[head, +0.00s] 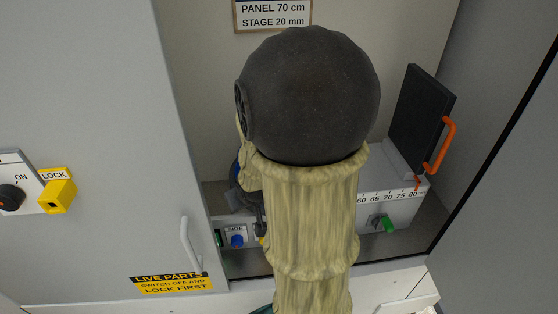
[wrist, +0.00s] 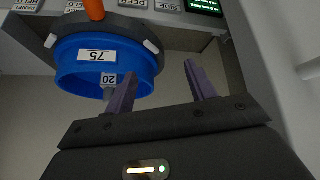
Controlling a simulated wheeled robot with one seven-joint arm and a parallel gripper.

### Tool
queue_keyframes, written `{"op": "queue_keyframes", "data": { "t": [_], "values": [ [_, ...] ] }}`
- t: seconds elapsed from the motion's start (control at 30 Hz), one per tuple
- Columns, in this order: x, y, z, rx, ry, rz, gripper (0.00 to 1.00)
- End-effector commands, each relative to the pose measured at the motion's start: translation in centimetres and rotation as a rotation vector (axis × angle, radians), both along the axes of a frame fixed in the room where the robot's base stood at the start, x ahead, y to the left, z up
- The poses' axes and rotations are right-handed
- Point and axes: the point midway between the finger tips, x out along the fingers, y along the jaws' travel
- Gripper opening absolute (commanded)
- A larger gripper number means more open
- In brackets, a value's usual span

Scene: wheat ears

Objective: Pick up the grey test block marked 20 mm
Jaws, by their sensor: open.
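The grey test block marked 20 (wrist: 108,79) shows in the wrist view, small, against the blue ring marked 75 (wrist: 97,56). My gripper (wrist: 160,68) is open, its two purple-grey fingers apart with nothing seen between them. The block is just left of the left finger, which is close to it in the picture; I cannot tell whether they touch. In the head view my arm covers the middle of the cabinet, and I cannot make out the block there.
An orange-handled dark panel (head: 421,118) stands at the right above a scale marked 60 to 80. A yellow lock (head: 58,196) and a white door handle (head: 191,244) are at the left. Cabinet walls bound both sides. A green-lit display (wrist: 205,6) is above my fingers.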

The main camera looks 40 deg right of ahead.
Motion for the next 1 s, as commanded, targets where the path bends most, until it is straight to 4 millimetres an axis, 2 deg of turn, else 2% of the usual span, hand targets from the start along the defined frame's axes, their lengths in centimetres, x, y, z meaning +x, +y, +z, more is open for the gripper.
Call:
{"op": "queue_keyframes", "data": {
  "t": [0.03, 0.2, 0.3, 0.43, 0.6, 1.0],
  "values": [
    [0.3, -2.1, -0.2, -0.013, -0.049, -0.024, 0.55],
    [1.1, -8.2, 0.5, -0.051, -0.238, -0.067, 0.55],
    [0.7, -11.3, 1.0, -0.062, -0.348, -0.084, 0.55],
    [-0.3, -14.5, 1.9, -0.062, -0.479, -0.097, 0.55],
    [-1.5, -16.3, 2.7, -0.055, -0.582, -0.096, 0.55],
    [-1.5, -16.4, 3.0, -0.051, -0.600, -0.092, 0.55]
  ]
}}
